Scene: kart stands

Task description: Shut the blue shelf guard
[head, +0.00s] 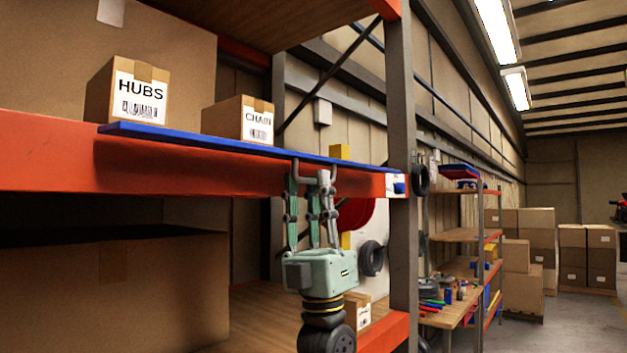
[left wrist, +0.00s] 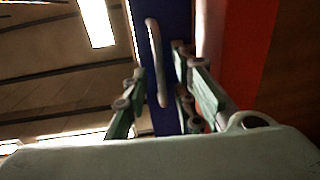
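The blue shelf guard (head: 220,143) is a long thin panel along the front of the upper shelf, just above the orange beam. In the head view it shows nearly edge-on, like a flat strip, and its angle is hard to judge. A grey bar handle (head: 297,170) hangs from its underside near the right end. My left gripper (head: 308,182) points up at this handle from below, fingers apart. In the left wrist view the handle (left wrist: 155,60) lies between the open fingers against the blue guard (left wrist: 172,20); I cannot tell whether they touch it. My right gripper is not in view.
A HUBS box (head: 140,97) and a CHAIN box (head: 240,120) stand on the shelf behind the guard. A grey upright post (head: 401,80) stands just right of the handle. The orange beam (head: 50,155) runs below the guard. Another shelf rack (head: 462,235) stands further right.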

